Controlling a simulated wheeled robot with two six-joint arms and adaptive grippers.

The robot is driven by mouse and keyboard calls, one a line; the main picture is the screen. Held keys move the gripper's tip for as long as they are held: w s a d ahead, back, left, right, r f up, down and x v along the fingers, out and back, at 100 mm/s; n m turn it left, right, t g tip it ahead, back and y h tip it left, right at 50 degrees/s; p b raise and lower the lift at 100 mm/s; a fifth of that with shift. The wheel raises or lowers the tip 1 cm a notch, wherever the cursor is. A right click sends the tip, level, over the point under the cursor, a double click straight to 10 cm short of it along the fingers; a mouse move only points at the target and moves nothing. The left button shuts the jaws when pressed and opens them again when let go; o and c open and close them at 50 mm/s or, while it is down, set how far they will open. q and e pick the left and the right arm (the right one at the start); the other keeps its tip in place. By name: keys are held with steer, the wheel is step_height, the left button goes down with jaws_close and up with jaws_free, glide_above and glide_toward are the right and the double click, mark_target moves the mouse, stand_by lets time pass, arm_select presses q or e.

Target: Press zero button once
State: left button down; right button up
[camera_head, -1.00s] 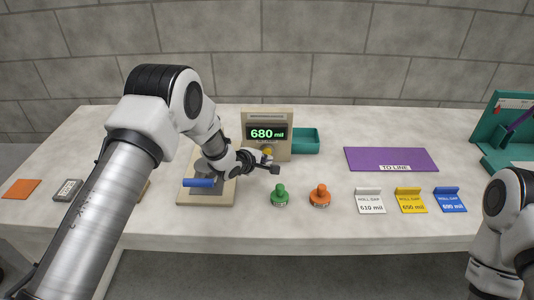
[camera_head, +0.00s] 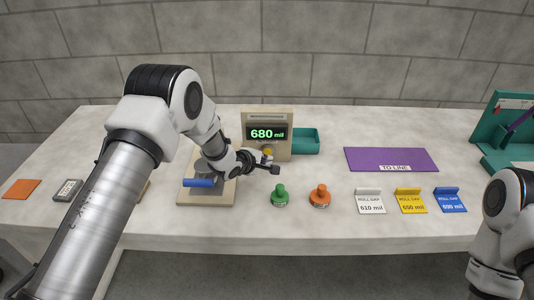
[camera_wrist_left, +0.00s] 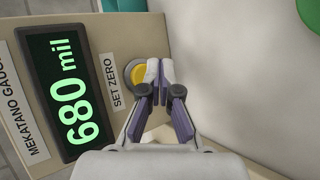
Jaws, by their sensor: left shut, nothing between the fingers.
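The gauge (camera_head: 283,121) is a beige box with a display (camera_head: 266,133) that reads 680 mil in green. In the left wrist view the display (camera_wrist_left: 65,82) stands beside a SET ZERO label. The zero button (camera_wrist_left: 137,73) is round and yellow, partly hidden by my left fingers; it also shows in the head view (camera_head: 267,152). My left gripper (camera_wrist_left: 159,68) is shut and empty, its tips over the button's edge. I cannot tell whether they touch it. My right gripper is out of view; only part of that arm shows at the right.
A green stamp (camera_head: 279,196) and an orange stamp (camera_head: 320,196) stand in front of the gauge. A teal tray (camera_head: 305,140) is behind, to its right.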

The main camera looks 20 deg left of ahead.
arm_select(q)
steer(key=shift+w, duration=0.1)
steer(key=shift+w+a, duration=0.15)
steer(key=shift+w, duration=0.15)
steer(key=shift+w+a, duration=0.15)
steer(key=shift+w, duration=0.35)
stand_by(0.7)
steer(key=shift+s, duration=0.1)
steer(key=shift+s+d+p, duration=0.3)
steer(key=shift+s+p, duration=0.2)
steer(key=shift+s, duration=0.3)
steer(key=shift+s, duration=0.1)
steer(key=shift+s+d+p, duration=0.2)
steer(key=shift+s+p, duration=0.05)
steer(key=shift+s, duration=0.5)
steer(key=shift+s+d+p, duration=0.25)
steer(key=shift+s+p, duration=0.05)
steer(key=shift+s, duration=0.5)
steer(key=shift+s+d+p, duration=0.2)
steer(key=shift+s+p, duration=0.05)
steer(key=shift+s, duration=0.5)
